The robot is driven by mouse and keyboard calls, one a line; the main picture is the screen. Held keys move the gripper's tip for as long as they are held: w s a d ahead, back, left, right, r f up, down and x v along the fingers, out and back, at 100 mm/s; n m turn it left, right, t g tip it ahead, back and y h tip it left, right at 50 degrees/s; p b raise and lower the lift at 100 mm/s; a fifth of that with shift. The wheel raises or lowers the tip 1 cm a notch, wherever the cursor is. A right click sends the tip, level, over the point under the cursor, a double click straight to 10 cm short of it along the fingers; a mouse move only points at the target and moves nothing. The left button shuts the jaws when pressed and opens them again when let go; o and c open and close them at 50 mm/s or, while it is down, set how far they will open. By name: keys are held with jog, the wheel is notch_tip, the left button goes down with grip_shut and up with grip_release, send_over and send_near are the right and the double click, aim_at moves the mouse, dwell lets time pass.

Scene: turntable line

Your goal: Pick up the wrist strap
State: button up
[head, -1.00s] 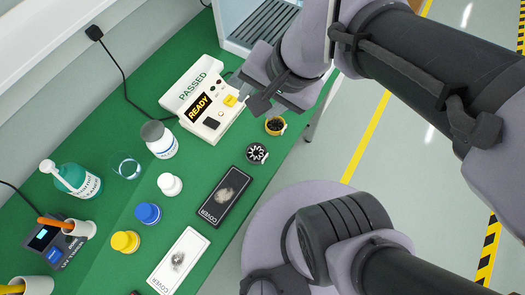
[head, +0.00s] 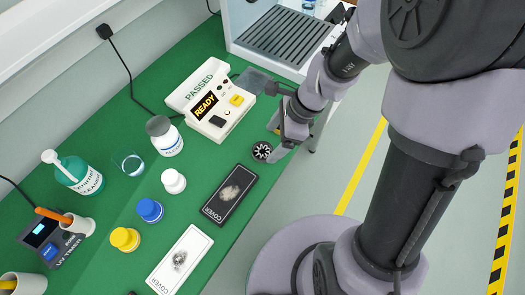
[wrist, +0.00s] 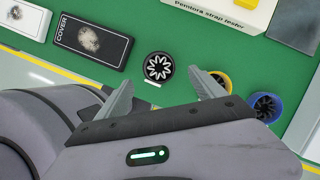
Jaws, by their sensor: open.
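My gripper (head: 275,137) is open and empty above the table's front edge, beside a round black disc (head: 262,151) with a white petal pattern. In the wrist view the disc (wrist: 158,67) shows just beyond and between the open fingertips (wrist: 164,82). A yellow ring (wrist: 228,82) with a dark inside is partly hidden behind the right finger. A blue ring (wrist: 279,104) with a black, coiled-looking inside lies to its right. I cannot tell for certain which of these is the wrist strap. In the head view my gripper hides most of this spot.
The strap tester (head: 217,117) reading READY stands behind my gripper. Two COVER boxes, black (head: 222,209) and white (head: 171,268), lie left of it. Capped bottles (head: 165,138) (head: 149,210) stand further left. A grey-slatted cabinet (head: 285,47) is at the back.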

aim_at(265, 150)
jog(key=b+x, duration=0.3)
jog(key=x, duration=0.2)
jog(key=shift+s, duration=0.1)
jog(key=shift+r, duration=0.2)
jog(key=c, duration=1.5)
jog(key=shift+o, duration=0.2)
